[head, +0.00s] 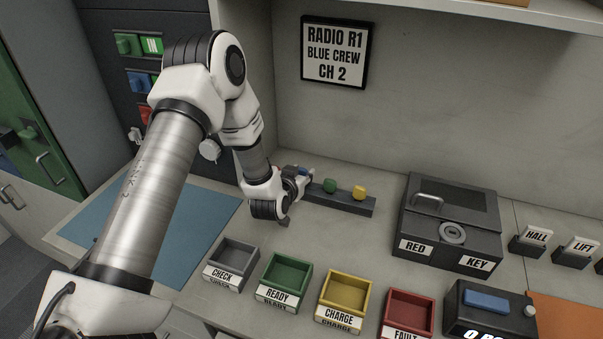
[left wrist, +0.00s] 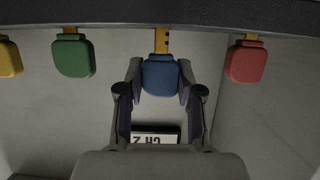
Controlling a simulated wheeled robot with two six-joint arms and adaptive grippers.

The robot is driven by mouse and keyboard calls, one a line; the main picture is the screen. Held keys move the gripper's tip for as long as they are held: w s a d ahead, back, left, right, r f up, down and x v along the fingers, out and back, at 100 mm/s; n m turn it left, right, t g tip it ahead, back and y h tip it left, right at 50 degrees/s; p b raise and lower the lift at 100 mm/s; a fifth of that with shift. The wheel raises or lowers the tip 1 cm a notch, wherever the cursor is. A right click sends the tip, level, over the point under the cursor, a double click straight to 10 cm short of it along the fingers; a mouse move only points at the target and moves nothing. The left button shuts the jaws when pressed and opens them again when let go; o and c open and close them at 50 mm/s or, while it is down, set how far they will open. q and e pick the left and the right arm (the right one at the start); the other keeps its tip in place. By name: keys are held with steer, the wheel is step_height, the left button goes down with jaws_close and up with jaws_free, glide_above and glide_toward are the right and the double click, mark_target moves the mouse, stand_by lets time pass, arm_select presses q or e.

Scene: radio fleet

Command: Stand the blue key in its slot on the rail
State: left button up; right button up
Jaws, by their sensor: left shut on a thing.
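The blue key (left wrist: 160,76) is between the fingers of my left gripper (left wrist: 161,84), which is shut on its blue head. Its yellow notched shaft points at the dark rail (left wrist: 210,18). More of this shaft shows than on the neighbouring keys, so it sits farther out from the rail. Whether the shaft's end is inside a slot is hidden. In the head view my left gripper (head: 297,180) is at the left end of the rail (head: 345,204), with a bit of the blue key (head: 304,172) visible. My right gripper is not in view.
A green key (left wrist: 73,56) and a yellow key (left wrist: 9,57) stand in the rail on one side of the blue key, a red key (left wrist: 246,61) on the other. A dark key box (head: 450,215) stands right of the rail. Several coloured trays (head: 287,274) line the front.

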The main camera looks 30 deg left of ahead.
arm_select(q)
steer(key=shift+f+b, duration=0.55)
steer(key=shift+f, duration=0.25)
steer(key=o, duration=1.1)
steer(key=shift+c, duration=0.2)
steer(key=shift+r, duration=0.1)
steer(key=v, duration=1.2)
